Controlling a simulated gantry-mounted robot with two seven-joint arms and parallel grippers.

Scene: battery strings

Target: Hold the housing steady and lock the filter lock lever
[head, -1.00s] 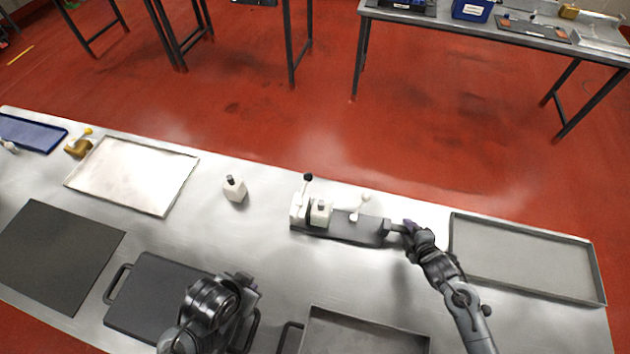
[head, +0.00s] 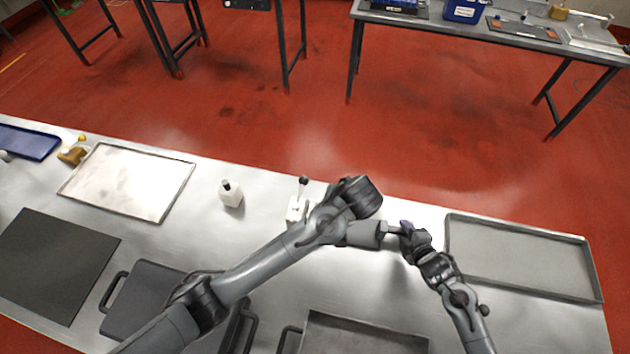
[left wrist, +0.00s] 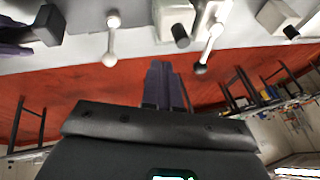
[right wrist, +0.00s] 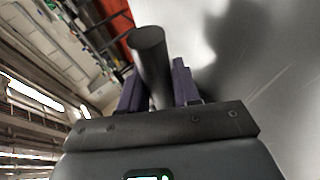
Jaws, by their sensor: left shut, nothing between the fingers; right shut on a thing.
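The housing (head: 365,234) is a dark grey block on the table, mostly covered by my left arm in the head view. A lever with a black knob (head: 303,181) rises from its white left-end part (head: 296,210); this lever also shows in the left wrist view (left wrist: 209,45). A second lever with a white knob (left wrist: 110,40) shows there, but is hidden in the head view. My left gripper (left wrist: 164,82) is shut and empty, apart from both levers. My right gripper (head: 406,231) is shut on the housing's right-end handle, a dark round bar (right wrist: 150,62).
A white block with a black top (head: 230,193) stands left of the housing. A metal tray (head: 520,290) lies to the right, and another tray (head: 130,207) lies to the left. A dark handled tray (head: 150,290) is in front. Bare table lies between them.

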